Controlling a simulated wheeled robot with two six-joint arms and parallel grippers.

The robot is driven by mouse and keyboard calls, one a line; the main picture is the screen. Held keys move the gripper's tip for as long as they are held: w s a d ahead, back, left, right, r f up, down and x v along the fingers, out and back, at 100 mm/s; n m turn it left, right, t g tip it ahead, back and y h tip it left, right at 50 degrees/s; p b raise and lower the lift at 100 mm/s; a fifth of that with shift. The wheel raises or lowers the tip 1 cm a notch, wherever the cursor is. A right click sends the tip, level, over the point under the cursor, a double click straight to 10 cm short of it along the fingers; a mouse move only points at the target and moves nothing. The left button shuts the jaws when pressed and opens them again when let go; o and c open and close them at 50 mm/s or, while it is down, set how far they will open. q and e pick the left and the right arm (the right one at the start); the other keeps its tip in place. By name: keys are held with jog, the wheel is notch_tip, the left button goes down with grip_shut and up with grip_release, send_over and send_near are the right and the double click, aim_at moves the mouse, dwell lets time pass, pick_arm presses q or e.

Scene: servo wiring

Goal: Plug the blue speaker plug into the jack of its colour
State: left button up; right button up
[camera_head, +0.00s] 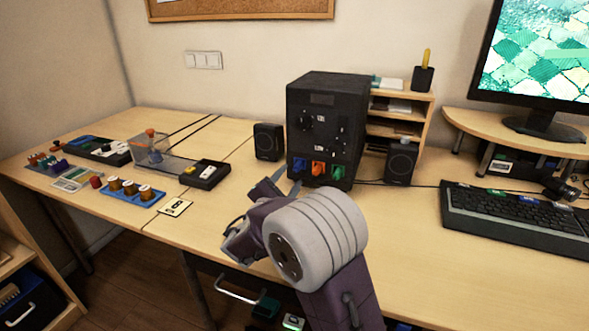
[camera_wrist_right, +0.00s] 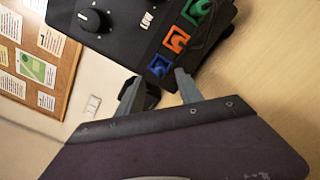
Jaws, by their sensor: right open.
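The black amplifier box (camera_head: 323,110) stands on the desk with a row of coloured jacks low on its front: blue (camera_head: 299,166), orange (camera_head: 318,168) and green (camera_head: 337,172). In the right wrist view the blue jack (camera_wrist_right: 159,66) is the nearest, with the orange jack (camera_wrist_right: 175,40) and green jack (camera_wrist_right: 197,10) beyond it. My right gripper (camera_head: 283,183) is open in front of the blue end of the row; its fingers (camera_wrist_right: 160,88) point toward the blue jack with a gap. I cannot make out a separate blue plug. My left gripper is not in view.
Small black speakers stand left (camera_head: 268,142) and right (camera_head: 400,162) of the box. A black tray (camera_head: 205,174), clear bin (camera_head: 160,152) and blue spool tray (camera_head: 132,193) lie to the left. A keyboard (camera_head: 520,215) lies right. The desk's front right is clear.

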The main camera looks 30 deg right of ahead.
jog(key=v, duration=0.3)
jog(key=shift+s+a, duration=0.15)
jog(key=shift+f, duration=0.1)
dwell(0.5)
